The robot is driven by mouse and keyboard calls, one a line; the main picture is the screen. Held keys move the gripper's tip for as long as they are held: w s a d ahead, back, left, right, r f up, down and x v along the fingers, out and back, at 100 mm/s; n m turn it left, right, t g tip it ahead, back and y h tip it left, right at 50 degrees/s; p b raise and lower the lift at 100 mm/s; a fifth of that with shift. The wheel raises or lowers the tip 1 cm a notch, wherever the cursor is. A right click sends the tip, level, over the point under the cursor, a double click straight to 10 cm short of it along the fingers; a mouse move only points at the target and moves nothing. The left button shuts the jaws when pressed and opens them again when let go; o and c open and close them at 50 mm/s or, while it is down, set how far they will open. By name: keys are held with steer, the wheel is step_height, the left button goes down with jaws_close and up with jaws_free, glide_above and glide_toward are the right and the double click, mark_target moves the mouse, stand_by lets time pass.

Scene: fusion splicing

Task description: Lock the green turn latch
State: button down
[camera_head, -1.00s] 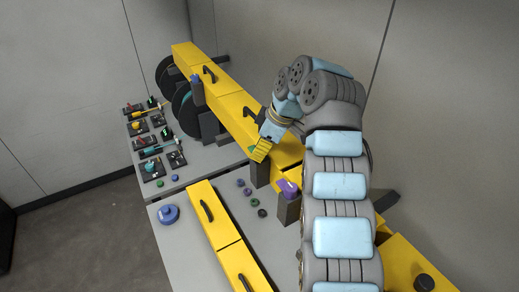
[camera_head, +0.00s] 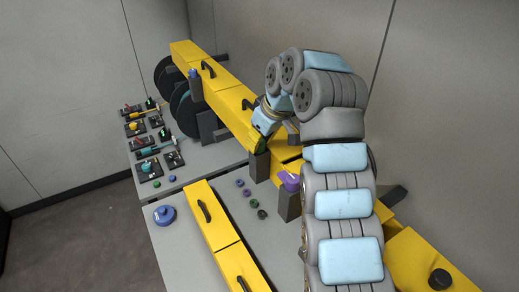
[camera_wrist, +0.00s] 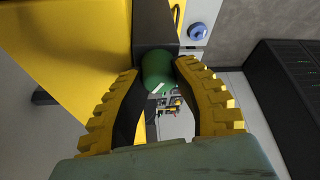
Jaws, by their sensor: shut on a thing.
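The green turn latch (camera_wrist: 157,68) sits on the end of a dark post (camera_wrist: 155,22) beside a yellow cover in the wrist view. A pale mark shows on its near face. My gripper (camera_wrist: 158,73) has its two yellow-ribbed fingers on either side of the latch, shut on it. In the head view only a dark green sliver of the latch (camera_head: 262,146) shows on its post (camera_head: 259,165), under my gripper. My wrist hides most of it, and its turn angle is hard to tell.
A purple latch (camera_head: 289,181) on another dark post stands nearby, and a blue latch (camera_head: 194,74) stands farther back. A yellow cover with handles (camera_head: 211,215), a blue knob (camera_head: 165,214) and several small rings (camera_head: 250,203) are on the grey table. The wall is behind my arm.

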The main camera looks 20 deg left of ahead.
steer(key=m+b, duration=0.1)
steer(key=m, duration=0.1)
steer(key=m+t+h+b, duration=0.1)
steer(key=m+b, duration=0.1)
steer(key=m+t+b, duration=0.1)
steer(key=m, duration=0.1)
steer(key=shift+f+b, duration=0.25)
steer(key=shift+b, duration=0.05)
steer(key=m+h+b, duration=0.1)
steer(key=m, duration=0.2)
steer(key=m+h+b, duration=0.1)
steer(key=m, duration=0.2)
steer(key=shift+r+t+h, duration=0.1)
steer(key=shift+t+h, duration=0.2)
steer(key=shift+t, duration=0.1)
steer(key=shift+m, duration=0.3)
steer(key=c, duration=0.8)
jaws_free()
steer(key=shift+o, duration=0.2)
steer(key=shift+r, duration=0.1)
